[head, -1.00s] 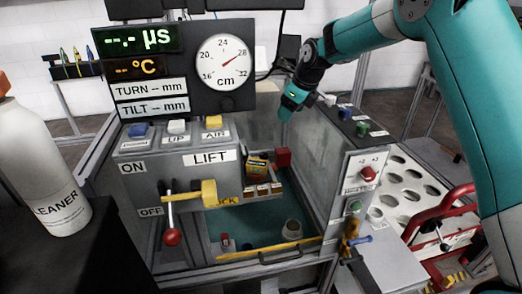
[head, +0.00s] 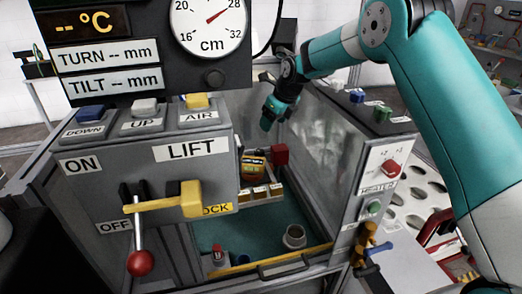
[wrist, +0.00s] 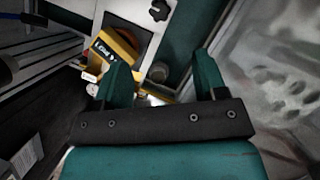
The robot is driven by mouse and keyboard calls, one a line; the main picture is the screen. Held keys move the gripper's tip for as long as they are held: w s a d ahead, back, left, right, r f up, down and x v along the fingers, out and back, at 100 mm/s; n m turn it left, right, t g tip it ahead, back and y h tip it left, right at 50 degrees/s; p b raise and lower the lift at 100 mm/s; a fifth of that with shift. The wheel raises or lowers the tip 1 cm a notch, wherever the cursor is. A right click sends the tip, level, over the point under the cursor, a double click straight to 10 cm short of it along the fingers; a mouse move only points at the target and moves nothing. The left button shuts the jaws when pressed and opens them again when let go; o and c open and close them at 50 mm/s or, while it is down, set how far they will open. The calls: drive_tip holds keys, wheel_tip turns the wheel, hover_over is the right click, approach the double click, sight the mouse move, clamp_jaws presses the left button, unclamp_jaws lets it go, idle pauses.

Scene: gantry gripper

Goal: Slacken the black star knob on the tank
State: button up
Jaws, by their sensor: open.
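A small black knob with a lobed, star-like outline (wrist: 160,10) shows at the top edge of the wrist view, by a white plate. I cannot make out this knob in the head view. The tank (head: 335,130) has cloudy clear walls and a teal floor. My gripper (head: 269,116) hangs over the tank's back part, above a yellow-and-black part (head: 254,167) and a red block (head: 281,154). In the wrist view my gripper's two teal fingers (wrist: 163,65) are spread wide, with nothing held. The knob lies beyond the fingertips, apart from them.
The control box with the LIFT label (head: 190,149) stands at the left front, with a yellow lock arm (head: 180,200) and a red-ball lever (head: 140,262). The heater panel (head: 383,170) is at the right. A grey cup (head: 294,237) stands on the tank floor.

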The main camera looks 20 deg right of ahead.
sight(260, 150)
drive_tip(key=p+x, duration=0.1)
drive_tip(key=x, duration=1.3)
drive_tip(key=shift+f, duration=0.1)
drive_tip(key=shift+c, duration=0.2)
